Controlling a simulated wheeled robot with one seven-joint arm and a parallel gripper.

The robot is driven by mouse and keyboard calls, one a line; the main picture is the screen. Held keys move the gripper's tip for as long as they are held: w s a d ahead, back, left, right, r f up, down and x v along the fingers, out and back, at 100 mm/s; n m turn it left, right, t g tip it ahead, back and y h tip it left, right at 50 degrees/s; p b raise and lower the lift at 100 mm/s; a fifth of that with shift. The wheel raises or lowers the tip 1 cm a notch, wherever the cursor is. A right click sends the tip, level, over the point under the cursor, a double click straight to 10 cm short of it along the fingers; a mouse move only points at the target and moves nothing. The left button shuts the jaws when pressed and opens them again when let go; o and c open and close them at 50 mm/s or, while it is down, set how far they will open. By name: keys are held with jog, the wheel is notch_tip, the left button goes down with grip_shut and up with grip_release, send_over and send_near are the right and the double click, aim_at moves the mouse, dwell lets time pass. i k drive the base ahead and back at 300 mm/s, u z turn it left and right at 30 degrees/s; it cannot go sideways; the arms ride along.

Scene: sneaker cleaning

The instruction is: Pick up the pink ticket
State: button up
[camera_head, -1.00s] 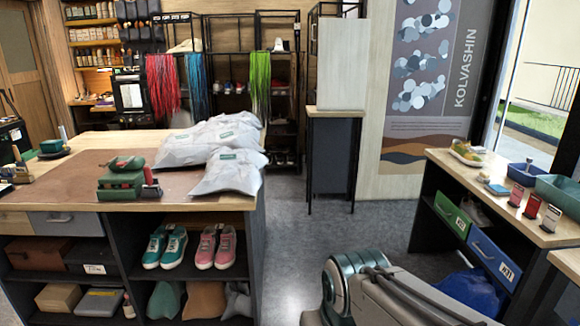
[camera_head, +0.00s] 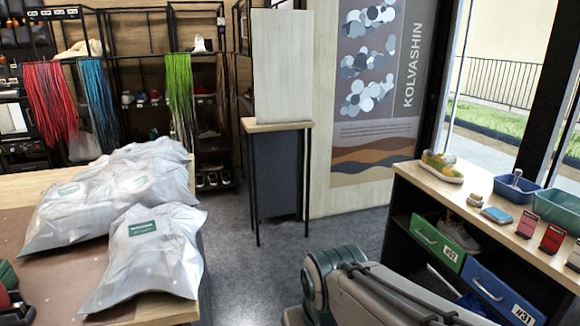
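Several small upright cards stand in a row on the wooden counter (camera_head: 480,212) at the right. One is pinkish red (camera_head: 527,223), one beside it is red (camera_head: 552,238), and a whitish one (camera_head: 574,256) is at the picture's right edge. They are small here, and I cannot tell for certain which is the pink ticket.
The counter also holds a shoe (camera_head: 442,166), a blue tray (camera_head: 516,189) and a teal bin (camera_head: 562,208). Its green drawer (camera_head: 437,242) and blue drawer (camera_head: 495,291) stick out. Grey bags (camera_head: 145,255) lie on the left table. Grey floor (camera_head: 250,265) lies clear between.

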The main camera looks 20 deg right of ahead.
aim_at(527, 224)
jog(key=z, duration=0.3)
jog(key=i, duration=1.6)
jog(key=z, duration=1.15)
jog(key=i, duration=1)
jog(key=z, duration=1.7)
jog(key=i, duration=0.6)
jog(key=z, duration=0.4)
